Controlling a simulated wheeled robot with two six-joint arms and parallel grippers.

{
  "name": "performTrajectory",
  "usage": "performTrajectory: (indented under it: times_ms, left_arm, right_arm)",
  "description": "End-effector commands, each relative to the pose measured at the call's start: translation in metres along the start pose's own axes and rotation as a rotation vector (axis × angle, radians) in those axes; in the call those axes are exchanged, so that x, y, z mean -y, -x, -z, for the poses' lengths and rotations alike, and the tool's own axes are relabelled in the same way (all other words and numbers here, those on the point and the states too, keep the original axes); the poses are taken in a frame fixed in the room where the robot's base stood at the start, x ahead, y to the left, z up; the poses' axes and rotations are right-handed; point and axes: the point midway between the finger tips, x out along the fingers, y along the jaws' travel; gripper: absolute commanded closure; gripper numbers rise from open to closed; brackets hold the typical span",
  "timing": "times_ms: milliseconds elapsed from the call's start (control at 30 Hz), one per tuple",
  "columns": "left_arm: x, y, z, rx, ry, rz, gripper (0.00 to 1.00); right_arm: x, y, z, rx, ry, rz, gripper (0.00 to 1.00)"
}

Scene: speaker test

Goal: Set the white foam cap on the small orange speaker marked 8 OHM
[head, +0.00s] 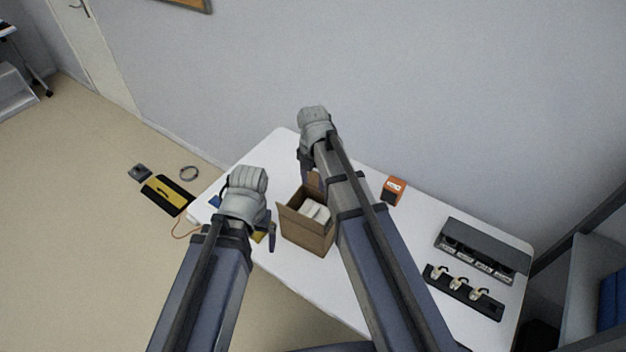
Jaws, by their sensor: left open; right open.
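A small orange speaker (394,187) with a dark lower part stands on the white table right of my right arm. Its marking is too small to read. An open cardboard box (306,232) stands near the table's middle. White pieces (316,211) lie in it; I cannot tell whether they are foam caps. My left gripper (246,205) is open, left of the box and over the table's left end. My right gripper (314,130) is open above the table's back edge, beyond the box. The arms hide part of the table, and the fingertips are hard to make out.
A dark grey unit with several labelled slots (482,247) and a black strip with white-topped pieces (463,292) occupy the right end of the white table (400,240). A wall rises behind.

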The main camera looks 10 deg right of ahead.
Motion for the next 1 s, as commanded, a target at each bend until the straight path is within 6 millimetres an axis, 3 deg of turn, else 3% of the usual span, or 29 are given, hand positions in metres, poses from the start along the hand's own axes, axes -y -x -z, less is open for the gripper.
performTrajectory:
  times_ms: [167,267,700,1000]
  left_arm:
    - [0.000,-0.001,0.000,0.000,0.000,0.000,0.00]
    - [0.000,-0.001,0.000,0.000,0.000,0.000,0.00]
    - [0.000,-0.001,0.000,0.000,0.000,0.000,0.00]
    - [0.000,-0.001,0.000,0.000,0.000,0.000,0.00]
  right_arm:
    - [0.002,-0.001,0.008,0.001,-0.068,0.004,0.44]
    - [0.006,-0.001,0.025,0.004,-0.229,0.012,0.44]
    - [0.039,0.000,0.118,0.069,-1.325,0.037,0.44]
    - [0.060,0.001,0.158,0.121,-1.919,0.015,0.44]
